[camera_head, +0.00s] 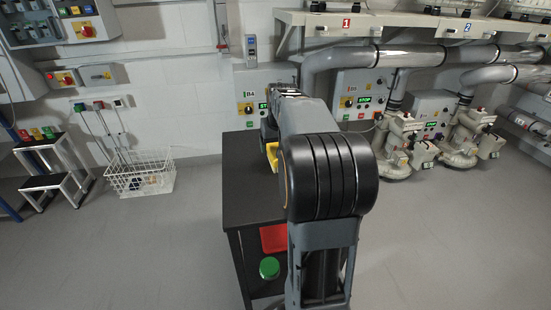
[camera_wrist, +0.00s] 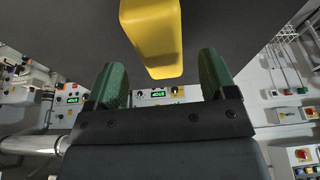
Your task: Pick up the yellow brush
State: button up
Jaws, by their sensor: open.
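The yellow brush (camera_head: 272,153) shows only in part on the dark table, just left of my arm, in the head view. In the wrist view, a large smooth yellow part of the brush (camera_wrist: 154,38) enters from the top edge and tapers down toward the gap between my fingers. My gripper (camera_wrist: 160,76) is open, with a green fingertip on each side of that gap. Nothing is held. The brush's bristles do not show, and I cannot tell its full outline. My arm hides most of the gripper and part of the brush in the head view.
The black table top (camera_head: 243,190) is otherwise bare left of my arm. A red tray (camera_head: 274,238) and a green round item (camera_head: 269,268) sit on its lower shelf. A wire basket (camera_head: 140,175) stands left on the floor. Blower machines (camera_head: 400,145) and pipes line the right wall.

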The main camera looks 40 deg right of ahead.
jog(key=shift+b+x, duration=0.85)
jog(key=shift+x, duration=1.75)
jog(key=shift+s+a+f, duration=0.1)
jog(key=shift+f, duration=0.1)
jog(key=shift+c, duration=0.3)
jog(key=c, duration=1)
jog(key=shift+o, duration=0.2)
notch_tip(320, 180, up, 4)
jog(key=shift+r+p, duration=0.1)
jog(key=shift+p, duration=0.55)
jog(key=s+d+r+p, duration=0.3)
jog(key=s+d+r, duration=0.3)
jog(key=d+r, duration=0.3)
jog(key=shift+s+d+p, duration=0.2)
jog(key=shift+d+p, duration=0.2)
jog(key=shift+d, duration=1.35)
